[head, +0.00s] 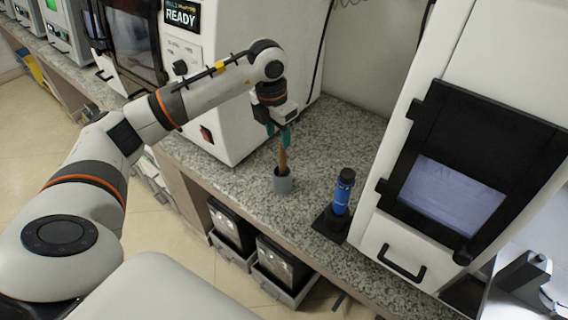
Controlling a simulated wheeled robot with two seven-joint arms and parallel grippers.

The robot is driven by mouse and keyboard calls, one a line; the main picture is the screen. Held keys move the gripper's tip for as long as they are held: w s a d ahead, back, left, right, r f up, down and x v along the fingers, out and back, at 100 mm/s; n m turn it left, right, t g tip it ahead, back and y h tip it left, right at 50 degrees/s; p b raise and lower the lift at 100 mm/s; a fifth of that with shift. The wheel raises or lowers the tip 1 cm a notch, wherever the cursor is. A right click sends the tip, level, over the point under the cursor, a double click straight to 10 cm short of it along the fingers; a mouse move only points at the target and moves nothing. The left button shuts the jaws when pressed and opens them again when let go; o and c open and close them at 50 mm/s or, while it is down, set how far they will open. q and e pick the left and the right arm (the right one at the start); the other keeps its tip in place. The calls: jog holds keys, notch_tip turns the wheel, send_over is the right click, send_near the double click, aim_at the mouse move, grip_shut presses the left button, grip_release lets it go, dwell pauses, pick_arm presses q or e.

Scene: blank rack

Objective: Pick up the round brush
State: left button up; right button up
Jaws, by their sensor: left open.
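The round brush (283,160) shows as a slim brown handle standing upright in a small grey cup (283,184) on the speckled counter. The cup hides its lower end. My left gripper (279,130) points down from above, with its teal fingertips at the top of the brown handle. It is open, and the handle's top is at or between the fingers; I cannot tell whether they touch it. My right gripper is not in view.
A blue and black cylindrical tool (342,192) stands on a black base to the right. A white machine (390,240) with a dark window is beyond it. Another white machine with a READY screen (182,14) stands behind my arm. Counter (240,200) around the cup is clear.

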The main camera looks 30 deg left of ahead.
pick_arm(q)
jog(key=shift+w+f, duration=0.25)
jog(key=shift+f, duration=0.95)
jog(key=shift+w+d+f, duration=0.1)
jog(key=shift+w+f, duration=0.05)
jog(key=shift+f, duration=0.15)
jog(key=p, duration=0.2)
send_over(282, 174)
jog(key=f, duration=0.4)
jog(key=shift+w+a+f, duration=0.1)
jog(key=shift+w+a, duration=0.1)
jog(key=shift+w, duration=0.1)
jog(key=shift+w+f, duration=0.1)
jog(key=shift+f, duration=0.3)
jog(key=shift+c, duration=0.3)
grip_shut()
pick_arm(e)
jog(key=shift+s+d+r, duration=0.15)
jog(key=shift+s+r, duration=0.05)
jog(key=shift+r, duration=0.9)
